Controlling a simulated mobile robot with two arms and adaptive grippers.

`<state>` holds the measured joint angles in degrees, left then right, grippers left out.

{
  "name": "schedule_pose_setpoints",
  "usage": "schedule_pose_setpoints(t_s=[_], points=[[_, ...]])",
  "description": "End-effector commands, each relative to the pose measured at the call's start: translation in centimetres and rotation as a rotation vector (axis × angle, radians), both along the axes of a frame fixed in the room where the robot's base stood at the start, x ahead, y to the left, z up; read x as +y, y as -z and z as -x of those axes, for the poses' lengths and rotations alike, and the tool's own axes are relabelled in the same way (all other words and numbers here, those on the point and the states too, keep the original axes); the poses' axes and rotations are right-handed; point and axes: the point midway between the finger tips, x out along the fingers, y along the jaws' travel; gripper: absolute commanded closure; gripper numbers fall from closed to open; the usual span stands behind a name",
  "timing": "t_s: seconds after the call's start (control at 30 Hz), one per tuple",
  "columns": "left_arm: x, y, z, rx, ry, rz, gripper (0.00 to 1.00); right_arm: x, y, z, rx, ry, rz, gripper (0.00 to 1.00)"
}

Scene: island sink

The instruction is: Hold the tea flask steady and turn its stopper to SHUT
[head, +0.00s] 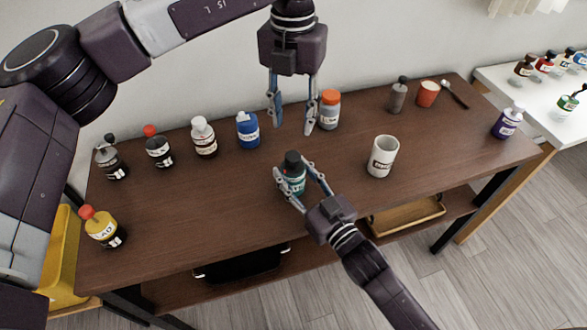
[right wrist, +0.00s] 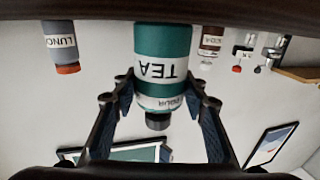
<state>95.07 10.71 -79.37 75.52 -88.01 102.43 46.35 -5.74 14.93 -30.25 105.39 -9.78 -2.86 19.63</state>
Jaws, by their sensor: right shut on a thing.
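The teal tea flask (head: 293,184) stands upright on the dark wooden table, with a black stopper (head: 292,157) on top. My right gripper (head: 291,188) is shut on the flask, one finger on each side of its body. In the right wrist view, which is upside down, the flask (right wrist: 162,55) shows a TEA label, and the dark stopper (right wrist: 158,121) points down in the picture. My left gripper (head: 292,126) is open and empty, pointing down above and behind the flask, apart from the stopper. Whether the stopper is turned to SHUT cannot be read.
A grey bottle with an orange cap (head: 329,110) stands close beside my left gripper's right finger. A blue bottle (head: 248,130) is left of it. A white mug (head: 382,156) stands right of the flask. Several other bottles line the left; the front middle of the table (head: 215,215) is clear.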

Motion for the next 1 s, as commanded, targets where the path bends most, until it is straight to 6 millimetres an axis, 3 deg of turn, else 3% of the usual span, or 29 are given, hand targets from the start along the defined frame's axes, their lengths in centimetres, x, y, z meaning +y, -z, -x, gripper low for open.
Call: schedule_pose_setpoints(t_s=[0.27,1.0], points=[[0.0,-0.3,0.0,0.000,0.237,0.000,0.57,0.0,0.0,0.0,0.001,0.000,0.001,0.87],[0.0,-1.7,0.0,-0.001,1.521,0.001,0.57,0.0,0.1,0.0,0.001,0.000,0.001,0.87]])
